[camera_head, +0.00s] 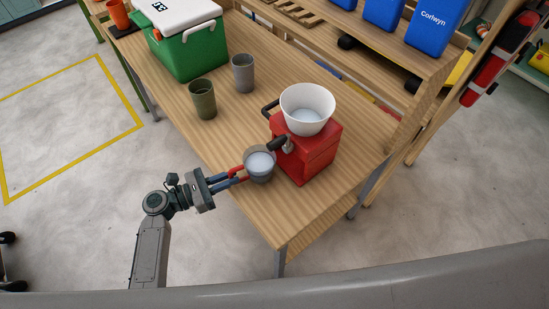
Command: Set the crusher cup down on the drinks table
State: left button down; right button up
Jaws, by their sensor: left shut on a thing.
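The crusher cup (259,167) is a grey cup with pale, icy contents, close to the front of the red crusher. My left gripper (241,175) comes in from the left and is shut on the cup's side. I cannot tell whether the cup's base touches the table. The wooden drinks table (277,217) lies below and around it. The red ice crusher (309,153) has a white bowl (307,110) on top and a dark handle at its side. My right gripper is not in view.
A green cup (202,100) and a grey cup (243,73) stand further back on the table. A green cooler (188,42) with a white lid is at the far left. Blue bins (434,27) stand on the shelf behind. Bare wood lies left of the crusher and along the near edge.

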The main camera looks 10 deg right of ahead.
pick_arm(q)
jog(key=shift+f, duration=0.15)
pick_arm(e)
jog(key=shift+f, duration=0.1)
pick_arm(q)
jog(key=c, duration=1.4)
grip_release()
